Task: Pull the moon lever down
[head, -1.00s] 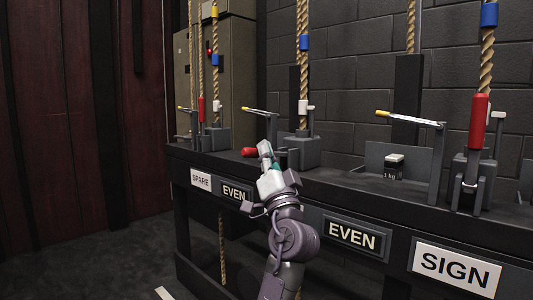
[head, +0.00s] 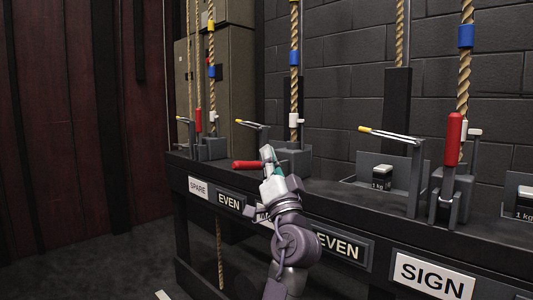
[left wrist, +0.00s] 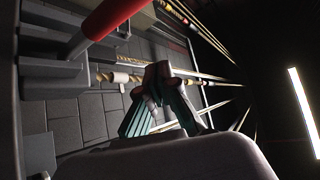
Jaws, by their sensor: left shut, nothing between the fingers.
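A lever with a red handle (head: 246,165) lies out nearly level from its grey block (head: 296,160) on the bench, beside my fingers. The label below it (head: 262,214) is mostly hidden behind my left gripper, so I cannot read whether it says moon. My left gripper (head: 268,158) is shut and empty, just right of the red handle in the head view; whether they touch is unclear there. In the left wrist view, a red handle (left wrist: 112,28) is at the upper left, apart from the teal fingertips (left wrist: 160,112). My right gripper is not in view.
Upright red levers stand at the left (head: 198,121) and right (head: 453,140). Labels read SPARE (head: 198,188), EVEN (head: 229,201), EVEN (head: 338,247) and SIGN (head: 433,275). Ropes, yellow-tipped arms and a 1 kg weight (head: 382,177) are behind the bench front.

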